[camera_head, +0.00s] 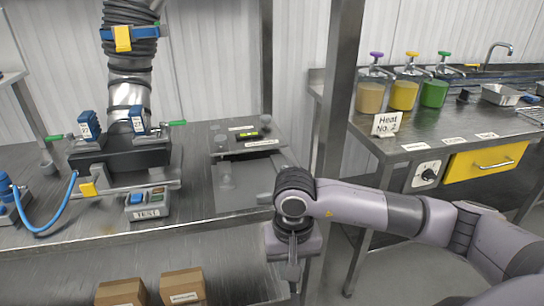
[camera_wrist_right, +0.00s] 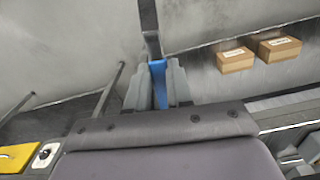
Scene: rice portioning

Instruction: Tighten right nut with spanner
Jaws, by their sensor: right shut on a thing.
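A black pipe assembly (camera_head: 120,160) stands on the left bench, with blue fittings to its left (camera_head: 88,125) and right (camera_head: 138,118). Green handles stick out on both sides. I cannot make out the right nut itself at this size. My right gripper (camera_wrist_right: 159,82) is shut on the blue handle of a spanner (camera_wrist_right: 160,84). Its grey metal shaft runs up out of the right wrist view. In the head view my right gripper (camera_head: 290,250) is near the bench's front right corner, apart from the pipe assembly, its fingers mostly hidden. My left gripper is not in view.
A control box marked TEST (camera_head: 148,208) and a blue hose (camera_head: 50,225) are on the left bench. A dark plate with a level (camera_head: 245,140) lies at its back right. A steel post (camera_head: 340,90) separates it from the right counter. Cardboard boxes (camera_head: 183,287) sit below.

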